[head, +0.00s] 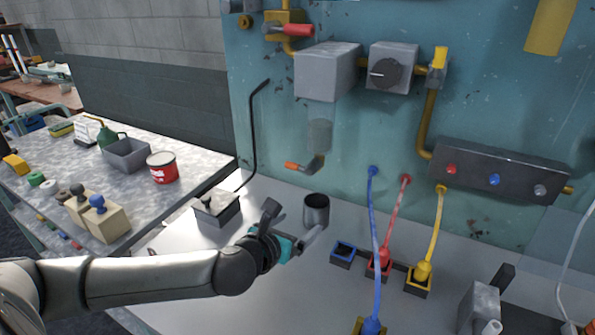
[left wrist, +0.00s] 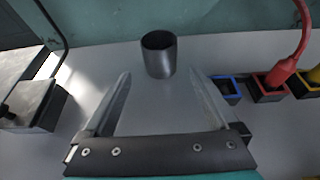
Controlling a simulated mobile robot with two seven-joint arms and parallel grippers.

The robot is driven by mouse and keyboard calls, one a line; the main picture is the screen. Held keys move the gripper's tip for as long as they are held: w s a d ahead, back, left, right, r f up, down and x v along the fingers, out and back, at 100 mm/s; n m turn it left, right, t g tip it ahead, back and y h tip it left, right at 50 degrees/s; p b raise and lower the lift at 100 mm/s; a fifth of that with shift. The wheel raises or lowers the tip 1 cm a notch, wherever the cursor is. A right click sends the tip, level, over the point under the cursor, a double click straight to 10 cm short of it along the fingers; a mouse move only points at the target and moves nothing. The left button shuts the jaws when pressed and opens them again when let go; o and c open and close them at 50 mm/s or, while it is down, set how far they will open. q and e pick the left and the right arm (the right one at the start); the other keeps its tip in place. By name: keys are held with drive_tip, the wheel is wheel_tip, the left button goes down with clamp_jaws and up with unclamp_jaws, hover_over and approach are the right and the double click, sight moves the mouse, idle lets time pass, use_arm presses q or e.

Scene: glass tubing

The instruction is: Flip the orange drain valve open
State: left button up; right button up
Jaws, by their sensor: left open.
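The orange drain valve handle (head: 291,165) sticks out to the left from a small elbow pipe (head: 315,164). The elbow is below a short glass tube (head: 319,134) on the teal wall panel. A dark metal cup (head: 316,210) stands on the bench below the valve; it also shows ahead of the fingers in the left wrist view (left wrist: 159,57). My left gripper (head: 294,220) is open and empty, low over the bench in front of the cup and below the valve. The valve is outside the left wrist view. My right gripper is not in view.
A grey box with a lever (head: 216,210) stands left of my gripper, with a bent black rod (head: 253,130) behind. Blue, red and yellow cables (head: 374,240) hang to plugs and sockets at right. A grey box (head: 327,72) and a dial box (head: 392,68) are above the valve.

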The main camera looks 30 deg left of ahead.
use_arm(q)
drive_tip(key=shift+s+d+r+t+h+p, duration=0.15)
drive_tip(key=shift+d+r+t+h+p, duration=0.25)
drive_tip(key=shift+r, duration=0.25)
drive_tip(key=c, duration=0.4)
drive_tip(key=shift+s+a+r+t+p, duration=0.2)
drive_tip(key=shift+s+r+t+p, duration=0.1)
drive_tip(key=shift+r+p, duration=0.25)
drive_tip(key=shift+s+a+r+t+p, duration=0.2)
drive_tip(key=shift+s+r+t+p, duration=0.1)
drive_tip(key=shift+r, duration=0.3)
drive_tip(key=c, duration=0.5)
drive_tip(key=shift+t+y, duration=0.4)
drive_tip(key=s+a, duration=0.1)
drive_tip(key=s+a+r+p, duration=0.1)
drive_tip(key=a, duration=0.1)
drive_tip(key=shift+s+r, duration=0.25)
drive_tip(key=shift+s, duration=0.15)
clamp_jaws()
drive_tip(key=shift+s+a+p, duration=0.4)
drive_tip(key=shift+a, duration=0.1)
